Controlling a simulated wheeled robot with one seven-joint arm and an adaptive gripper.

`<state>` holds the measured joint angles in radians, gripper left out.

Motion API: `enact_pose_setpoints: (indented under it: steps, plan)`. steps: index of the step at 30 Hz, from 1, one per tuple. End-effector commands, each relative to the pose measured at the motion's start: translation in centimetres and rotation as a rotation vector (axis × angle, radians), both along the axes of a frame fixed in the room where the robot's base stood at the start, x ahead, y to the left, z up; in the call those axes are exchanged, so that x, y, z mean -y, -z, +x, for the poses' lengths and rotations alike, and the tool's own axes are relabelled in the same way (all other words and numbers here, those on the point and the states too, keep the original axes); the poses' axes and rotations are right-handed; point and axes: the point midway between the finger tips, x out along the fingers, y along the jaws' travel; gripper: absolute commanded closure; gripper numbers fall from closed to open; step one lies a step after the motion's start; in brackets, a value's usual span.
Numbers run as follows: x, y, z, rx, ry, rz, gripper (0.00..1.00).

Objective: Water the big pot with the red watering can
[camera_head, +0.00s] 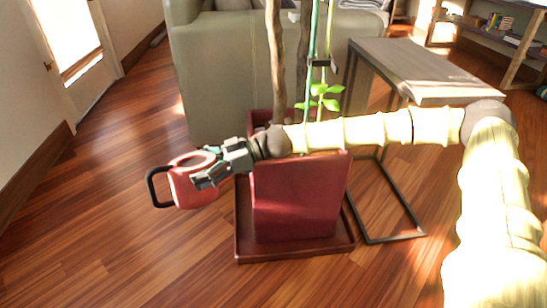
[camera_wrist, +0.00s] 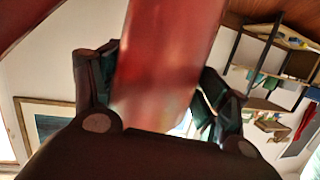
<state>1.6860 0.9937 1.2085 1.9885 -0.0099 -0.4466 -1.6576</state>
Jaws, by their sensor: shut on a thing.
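The red watering can (camera_head: 190,179) is to the left of the big pot in the head view, held up in front of it, its black handle (camera_head: 157,188) pointing left. My gripper (camera_head: 207,170) is shut on the can's body. In the wrist view the red can (camera_wrist: 165,70) fills the space between the fingers of my gripper (camera_wrist: 160,100). The big dark red square pot (camera_head: 300,200) stands on a red tray (camera_head: 295,250) on the floor. Plant stems (camera_head: 276,60) and green leaves (camera_head: 320,98) rise from it. My forearm crosses in front of its upper part. The can's spout is not clear.
A grey sofa (camera_head: 215,80) stands behind the pot. A side table (camera_head: 420,70) with a thin black frame stands close at the right. Bookshelves (camera_head: 510,35) are at the back right. The wooden floor at the left is clear up to the wall and door.

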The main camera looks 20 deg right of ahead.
Motion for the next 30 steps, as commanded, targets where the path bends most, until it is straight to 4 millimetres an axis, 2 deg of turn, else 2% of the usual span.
enact_pose_setpoints:
  steps: [18, 24, 30]
  plan:
    - [-5.4, -2.7, -1.3, 0.002, -0.013, 0.002, 0.75]
    - [-6.6, -3.4, -1.6, 0.002, -0.01, 0.002, 0.75]
    - [-6.9, -3.6, -1.7, 0.002, -0.01, 0.002, 0.75]
